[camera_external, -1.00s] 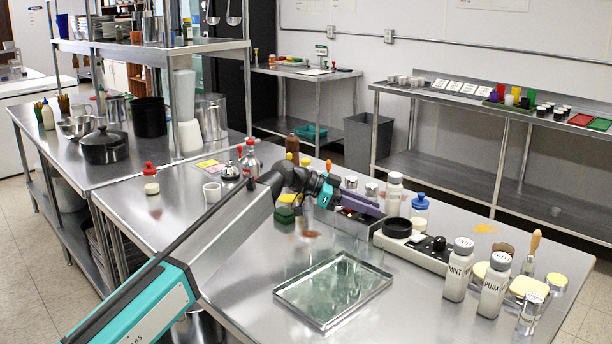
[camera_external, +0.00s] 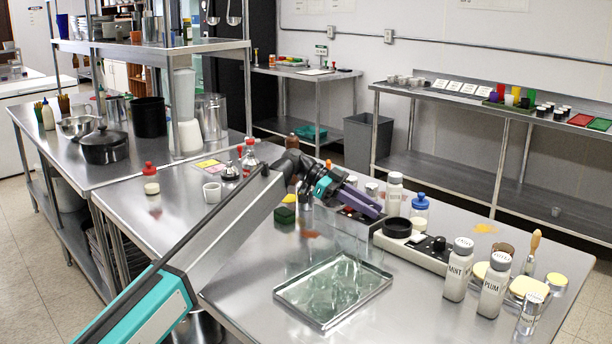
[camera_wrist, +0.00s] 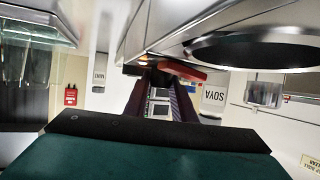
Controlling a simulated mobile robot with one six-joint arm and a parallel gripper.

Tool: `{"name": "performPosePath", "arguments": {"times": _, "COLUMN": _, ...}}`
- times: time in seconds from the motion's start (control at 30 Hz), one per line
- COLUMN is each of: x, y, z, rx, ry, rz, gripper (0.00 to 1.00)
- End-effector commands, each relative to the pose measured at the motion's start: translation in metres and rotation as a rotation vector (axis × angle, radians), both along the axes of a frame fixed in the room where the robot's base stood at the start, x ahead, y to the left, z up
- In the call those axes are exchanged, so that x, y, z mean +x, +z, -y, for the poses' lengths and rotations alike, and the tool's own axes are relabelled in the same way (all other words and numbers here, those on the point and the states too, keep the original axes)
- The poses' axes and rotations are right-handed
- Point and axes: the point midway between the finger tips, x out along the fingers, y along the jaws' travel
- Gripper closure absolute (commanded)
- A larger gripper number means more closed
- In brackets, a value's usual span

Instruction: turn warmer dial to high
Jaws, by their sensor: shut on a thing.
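The warmer (camera_external: 415,249) is a low pale unit with a black round top (camera_external: 397,228) and dark knobs on the steel table. My gripper (camera_external: 372,210), with purple fingers, is at the far left end of the warmer, beside a dark low box. In the wrist view, which is upside down, the fingers (camera_wrist: 158,88) reach a red dial bar (camera_wrist: 182,71) on the edge of a steel body with a dark round opening (camera_wrist: 255,50). My gripper is shut on this red bar. The fingertips' contact and the dial's marks are hidden or too small to read.

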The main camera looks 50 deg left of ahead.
Motion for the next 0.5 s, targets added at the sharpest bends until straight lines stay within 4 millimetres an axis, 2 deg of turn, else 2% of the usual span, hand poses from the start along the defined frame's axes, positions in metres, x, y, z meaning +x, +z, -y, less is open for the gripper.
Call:
{"name": "performPosePath", "arguments": {"times": 0.3, "x": -0.0001, "y": -0.0005, "z": 0.0003, "rx": 0.001, "ry": -0.001, "rz": -0.001, "gripper": 0.99}}
{"name": "performPosePath", "arguments": {"times": 0.33, "x": -0.0002, "y": -0.0005, "z": 0.0003, "rx": 0.001, "ry": -0.001, "rz": -0.001, "gripper": 0.72}}
{"name": "performPosePath", "arguments": {"times": 0.4, "x": -0.0002, "y": -0.0005, "z": 0.0003, "rx": 0.001, "ry": -0.001, "rz": -0.001, "gripper": 0.6}}
{"name": "performPosePath", "arguments": {"times": 0.5, "x": -0.0001, "y": -0.0004, "z": 0.0002, "rx": 0.001, "ry": -0.001, "rz": -0.001, "gripper": 0.59}}
